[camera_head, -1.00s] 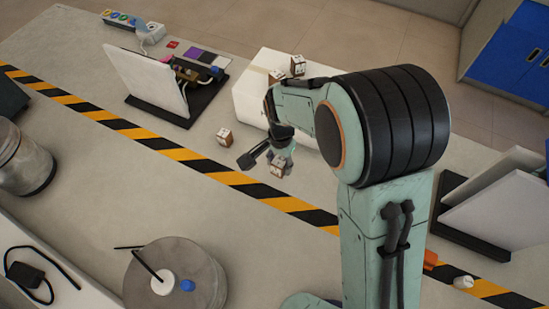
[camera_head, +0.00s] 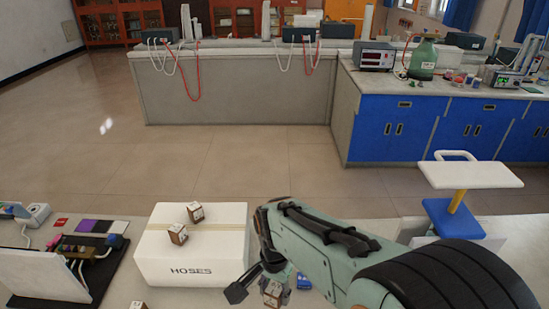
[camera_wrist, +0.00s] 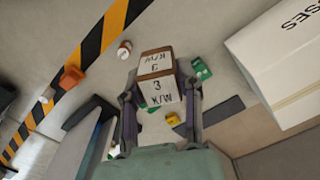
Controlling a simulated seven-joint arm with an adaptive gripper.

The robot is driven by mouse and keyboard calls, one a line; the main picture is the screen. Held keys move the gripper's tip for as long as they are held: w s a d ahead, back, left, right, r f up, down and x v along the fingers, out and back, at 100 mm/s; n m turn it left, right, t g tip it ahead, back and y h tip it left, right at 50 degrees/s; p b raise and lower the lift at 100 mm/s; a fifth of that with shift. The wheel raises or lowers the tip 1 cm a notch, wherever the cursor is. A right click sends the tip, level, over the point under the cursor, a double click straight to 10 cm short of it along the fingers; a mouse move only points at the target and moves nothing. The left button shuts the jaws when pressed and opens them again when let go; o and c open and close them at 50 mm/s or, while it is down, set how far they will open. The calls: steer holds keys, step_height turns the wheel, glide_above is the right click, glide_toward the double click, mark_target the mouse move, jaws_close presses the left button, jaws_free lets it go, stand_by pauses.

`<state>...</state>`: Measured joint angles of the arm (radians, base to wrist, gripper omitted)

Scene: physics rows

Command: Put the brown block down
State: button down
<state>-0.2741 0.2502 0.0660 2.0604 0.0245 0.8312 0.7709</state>
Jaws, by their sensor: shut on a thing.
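My gripper (camera_wrist: 160,105) is shut on a brown and white block (camera_wrist: 157,82) with dark printed letters, as the wrist view shows. Its fingers press on the left and right sides. In the head view my gripper (camera_head: 262,285) is low in the picture, right of the white box, with the held block (camera_head: 272,292) partly hidden. Two similar blocks sit on the white box, one farther back (camera_head: 195,211) and one nearer (camera_head: 178,234). Another block (camera_head: 138,305) is cut off at the bottom edge. I cannot tell the held block's height above the table.
The wrist view shows green (camera_wrist: 200,68), yellow (camera_wrist: 172,118) and orange (camera_wrist: 72,78) small items around the block.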

steer(key=shift+w+d+r+n, duration=2.5)
steer(key=shift+d+r+n, duration=1.1)
steer(key=shift+d+r, duration=1.6)
steer(key=a+f+n, duration=0.3)
steer(key=a+n, duration=0.1)
steer(key=a, duration=0.4)
steer(key=a+f+n, duration=0.4)
steer(key=a, duration=0.4)
steer(key=s+a+f+n, duration=0.4)
steer(key=s+a, duration=0.5)
steer(key=s+a+f+n, duration=0.4)
steer(key=s+a, duration=0.4)
steer(key=a, duration=0.1)
steer(key=w+a+f, duration=0.2)
steer(key=a, duration=0.1)
steer(key=w+a+f, duration=0.2)
steer(key=a+f, duration=0.1)
steer(key=a, duration=0.1)
steer(key=w+a+f, duration=0.2)
steer(key=a+f, duration=0.1)
steer(key=a, duration=0.1)
steer(key=shift+f, duration=0.2)
steer(key=shift+w+a+f, duration=0.1)
steer(key=shift+a+f, duration=0.15)
steer(key=shift+f, duration=1.65)
